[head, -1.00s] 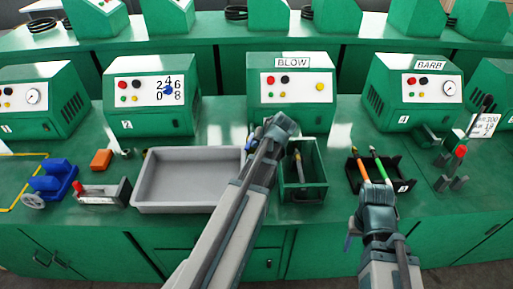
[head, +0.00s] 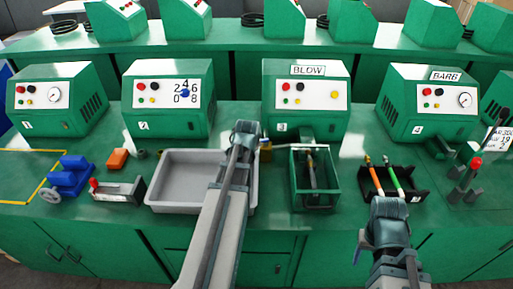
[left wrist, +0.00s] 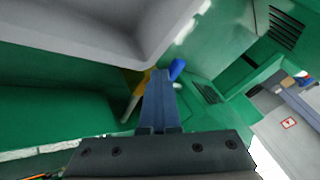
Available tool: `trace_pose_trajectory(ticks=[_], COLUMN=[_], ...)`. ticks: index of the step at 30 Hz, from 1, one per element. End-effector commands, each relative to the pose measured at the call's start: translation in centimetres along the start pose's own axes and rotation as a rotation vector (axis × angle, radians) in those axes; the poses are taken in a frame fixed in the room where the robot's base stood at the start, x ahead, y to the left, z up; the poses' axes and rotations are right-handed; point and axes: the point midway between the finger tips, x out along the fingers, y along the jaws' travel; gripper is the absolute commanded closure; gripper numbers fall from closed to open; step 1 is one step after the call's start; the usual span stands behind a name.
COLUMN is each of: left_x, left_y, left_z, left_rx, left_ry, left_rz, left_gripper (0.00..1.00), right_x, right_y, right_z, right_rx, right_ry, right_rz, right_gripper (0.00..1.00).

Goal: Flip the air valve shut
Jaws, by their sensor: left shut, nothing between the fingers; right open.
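The air valve appears to be the small yellow fitting (head: 265,146) on the bench between the grey tray and the green bin, partly hidden by my left arm in the head view. In the left wrist view its yellow body (left wrist: 134,80) and a blue lever-like part (left wrist: 177,68) show just beyond my fingertips. My left gripper (head: 244,130) is shut and empty, beside the fitting on its left. The fingers (left wrist: 158,76) overlap the valve in the wrist view; I cannot tell whether they touch it. My right gripper (head: 390,207) is open, in front of the black pen rack.
The grey tray (head: 160,205) lies under my left arm. The green bin (head: 315,206) stands right of the valve, below the BLOW machine (head: 306,118). The black rack (head: 416,187) holds orange and green tools. A blue vise (head: 70,172) sits at far left.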

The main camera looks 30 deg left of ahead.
Motion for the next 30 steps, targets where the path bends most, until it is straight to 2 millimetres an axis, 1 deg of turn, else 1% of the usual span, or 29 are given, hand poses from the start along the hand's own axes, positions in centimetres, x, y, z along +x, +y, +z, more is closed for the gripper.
trace_pose_trajectory(ticks=[3, 12, 30], left_x=[0.4, 1.0, 1.4], left_y=[-0.8, -1.9, -2.8], left_z=[0.1, 0.1, -0.1], left_rx=[0.0, 0.0, 0.001], left_ry=[-0.002, -0.002, 0.0], left_rz=[-0.002, -0.001, -0.008], left_gripper=[1.0, 1.0, 1.0], right_x=[0.0, 0.0, 0.0], right_y=[0.0, 0.0, 0.0], right_z=[0.0, 0.0, 0.0], right_rx=[0.0, 0.0, 0.0], right_ry=[0.0, 0.0, 0.0], right_rz=[0.0, 0.0, 0.0], right_gripper=[0.43, 0.43, 0.43])
